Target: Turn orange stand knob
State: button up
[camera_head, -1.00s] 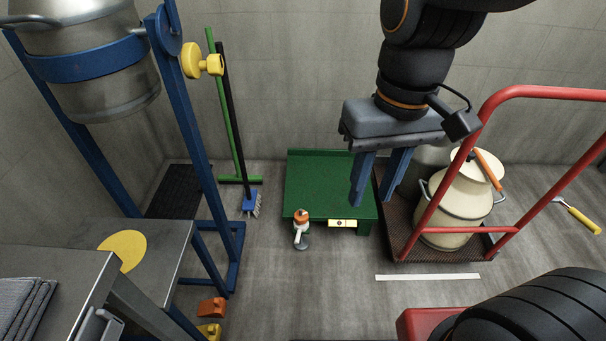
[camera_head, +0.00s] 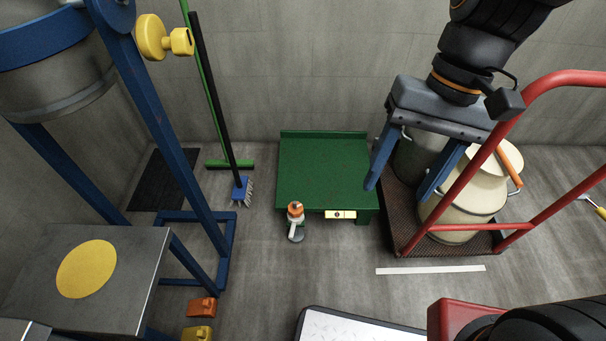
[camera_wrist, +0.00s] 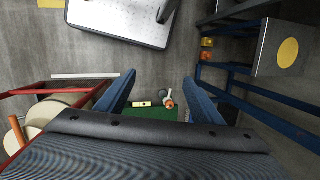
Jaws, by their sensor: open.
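A tall blue stand (camera_head: 160,120) holds a steel vessel (camera_head: 50,90) at the left. The knob (camera_head: 165,38) on its upper right side looks yellow, not orange. I see no orange knob on this stand. A small white fitting with an orange top (camera_head: 296,210) stands in front of the green platform; the wrist view shows this orange top (camera_wrist: 169,104) too. My gripper (camera_head: 398,192) is open and empty, pointing down at the right, well away from the stand's knob. The wrist view shows its fingers (camera_wrist: 159,76) spread apart, with nothing between them.
A red-railed cart (camera_head: 494,150) carrying a cream can (camera_head: 465,205) is close by my gripper. A green platform (camera_head: 325,170) sits in the middle. A broom (camera_head: 217,110) leans behind the stand. Orange (camera_head: 202,307) and yellow (camera_head: 197,333) blocks lie by its foot.

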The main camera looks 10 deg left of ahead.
jog(key=w+a+f+m+g+y+b, duration=0.35)
jog(key=a+f+b, duration=0.45)
jog(key=f, duration=0.4)
jog(key=m+y+b, duration=1.1)
jog(key=b, duration=0.2)
send_over(295, 209)
jog(key=s+d, duration=0.4)
jog(key=s, duration=0.1)
notch_tip(295, 209, down, 27)
jog(key=w+f+m+t+y+b, duration=0.2)
jog(key=w+f+m+t+b, duration=0.3)
jog(key=f, duration=0.8)
jog(key=a+t+b, duration=0.1)
jog(key=a+b, duration=0.1)
jog(key=a, duration=0.6)
jog(key=shift+w+b, duration=0.3)
jog(key=shift+w, duration=0.1)
jog(key=c, duration=1)
jog(key=shift+c, duration=0.2)
jog(key=shift+g, duration=0.25)
